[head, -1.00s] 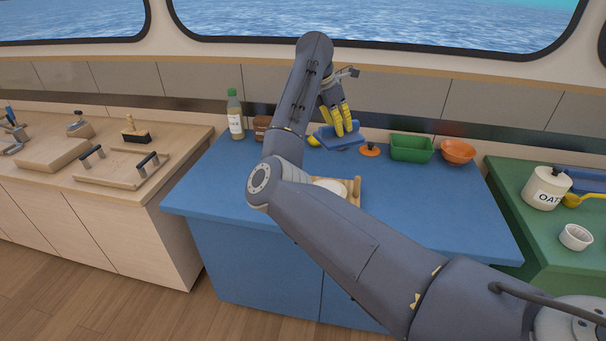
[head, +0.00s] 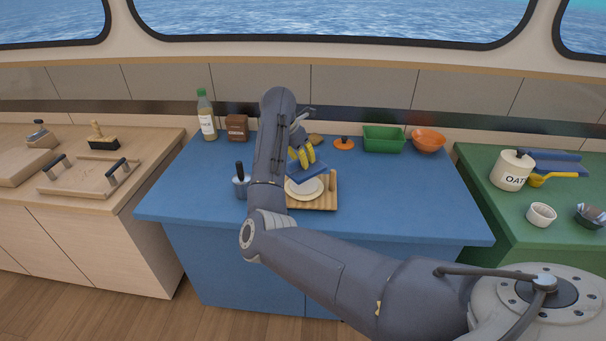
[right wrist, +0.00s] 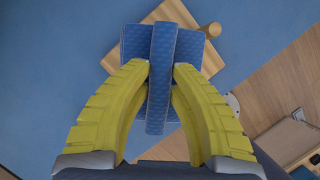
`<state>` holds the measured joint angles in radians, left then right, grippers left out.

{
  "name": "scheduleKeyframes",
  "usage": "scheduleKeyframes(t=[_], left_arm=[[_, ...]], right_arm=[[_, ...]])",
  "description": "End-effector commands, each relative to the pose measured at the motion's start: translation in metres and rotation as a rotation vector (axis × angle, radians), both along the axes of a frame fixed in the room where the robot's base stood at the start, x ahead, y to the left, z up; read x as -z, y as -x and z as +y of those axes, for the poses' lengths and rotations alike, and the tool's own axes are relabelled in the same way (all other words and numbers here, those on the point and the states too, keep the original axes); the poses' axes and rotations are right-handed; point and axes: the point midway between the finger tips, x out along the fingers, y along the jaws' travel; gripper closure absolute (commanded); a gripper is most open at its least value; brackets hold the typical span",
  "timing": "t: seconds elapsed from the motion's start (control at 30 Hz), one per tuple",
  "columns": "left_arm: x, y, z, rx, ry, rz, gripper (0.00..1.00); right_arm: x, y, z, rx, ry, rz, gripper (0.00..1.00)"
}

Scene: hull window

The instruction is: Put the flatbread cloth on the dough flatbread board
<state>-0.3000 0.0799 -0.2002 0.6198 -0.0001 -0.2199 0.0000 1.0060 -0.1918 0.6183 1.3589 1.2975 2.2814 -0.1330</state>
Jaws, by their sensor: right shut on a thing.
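My right gripper (head: 302,158) is shut on the flatbread cloth, a folded blue patterned cloth (head: 308,172). In the right wrist view the cloth (right wrist: 165,70) sits between the yellow fingers of the gripper (right wrist: 161,70), with one strip folded over its middle. The wooden dough flatbread board (head: 326,203) lies on the blue counter, with a pale round dough (head: 306,190) on it. The cloth is above the back of the board in the head view; whether they touch cannot be told. The board (right wrist: 208,62) shows partly behind the cloth in the right wrist view. My left gripper is not in view.
The counter's right part is clear.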

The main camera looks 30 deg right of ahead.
Motion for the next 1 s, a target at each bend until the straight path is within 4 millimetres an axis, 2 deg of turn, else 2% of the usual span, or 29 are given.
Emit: scheduleKeyframes(t=[0.1, 0.33, 0.6, 1.0], left_arm=[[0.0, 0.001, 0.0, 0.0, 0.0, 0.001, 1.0], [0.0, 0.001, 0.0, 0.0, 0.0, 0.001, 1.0], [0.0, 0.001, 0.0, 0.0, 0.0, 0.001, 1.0], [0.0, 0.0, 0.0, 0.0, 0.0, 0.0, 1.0]], right_arm=[[0.012, 0.0, 0.0, 0.0, 0.001, 0.001, 1.0], [0.023, 0.0, 0.0, 0.0, 0.001, 0.001, 1.0], [0.054, 0.0, 0.0, -0.001, 0.001, 0.001, 1.0], [0.06, 0.0, 0.0, 0.001, 0.0, -0.001, 1.0]])
